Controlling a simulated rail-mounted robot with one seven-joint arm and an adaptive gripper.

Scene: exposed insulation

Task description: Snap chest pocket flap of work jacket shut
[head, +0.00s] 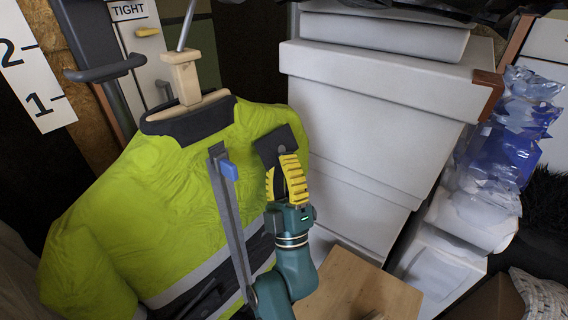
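The yellow-green work jacket (130,200) hangs upright on a wooden hanger (183,80), with a dark collar and grey and dark bands low down. The dark chest pocket flap (270,143) is on its right side, with a small round snap visible on it. My gripper (282,165), with yellow ribbed fingers, is right below the flap, its tips overlapping the flap's lower edge in the picture. Whether the fingers touch or hold the flap cannot be told. The pocket under the flap is hidden by my gripper.
White stacked boxes (375,110) stand close on the right. A wooden surface (355,290) lies below. Blue plastic-wrapped goods (500,140) are farther right.

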